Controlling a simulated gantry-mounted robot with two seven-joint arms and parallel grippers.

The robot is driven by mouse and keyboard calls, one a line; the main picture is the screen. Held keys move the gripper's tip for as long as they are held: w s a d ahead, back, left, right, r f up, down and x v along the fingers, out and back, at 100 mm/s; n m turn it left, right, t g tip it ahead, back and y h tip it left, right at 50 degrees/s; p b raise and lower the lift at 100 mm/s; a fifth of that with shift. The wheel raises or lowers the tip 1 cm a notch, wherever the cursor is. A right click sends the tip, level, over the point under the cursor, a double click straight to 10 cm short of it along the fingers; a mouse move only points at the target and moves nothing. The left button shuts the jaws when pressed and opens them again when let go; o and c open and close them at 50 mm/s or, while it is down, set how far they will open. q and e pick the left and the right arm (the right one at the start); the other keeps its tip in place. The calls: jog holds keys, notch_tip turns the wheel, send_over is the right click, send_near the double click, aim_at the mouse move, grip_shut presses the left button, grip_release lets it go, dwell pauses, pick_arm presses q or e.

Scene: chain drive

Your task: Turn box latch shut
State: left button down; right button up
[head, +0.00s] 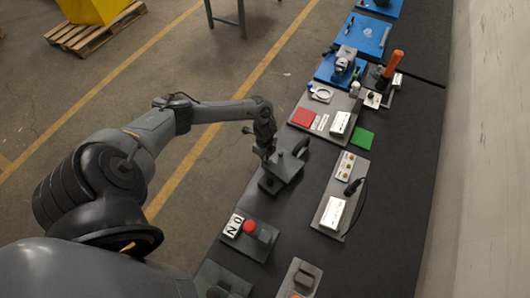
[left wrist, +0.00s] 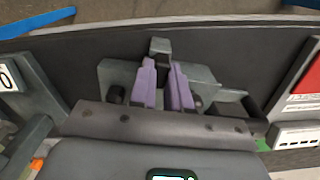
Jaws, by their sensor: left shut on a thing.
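The grey latch box (head: 288,170) stands on the dark bench in the head view, below the end of my left arm. It also shows in the left wrist view as a grey body (left wrist: 118,72) behind the fingers. My left gripper (left wrist: 163,64) has two purple fingers angled close together at the tips. They are shut on the small grey latch (left wrist: 160,46), which shows just past the fingertips. In the head view my left gripper (head: 265,152) is small and dark at the box, and it hides the latch. My right gripper is not in view.
A board with a red button (head: 250,226) lies nearer on the bench. A board with a white box (head: 332,212) and a cable lies to the right. Beyond are a board with a red square (head: 303,117) and a green square (head: 363,138). Bare bench separates them.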

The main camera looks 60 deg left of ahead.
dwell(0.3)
pick_arm(q)
jog(key=c, duration=1.1)
grip_release()
jog(key=shift+r, duration=0.1)
jog(key=shift+r, duration=0.2)
notch_tip(320, 180, up, 10)
jog(key=shift+r, duration=0.15)
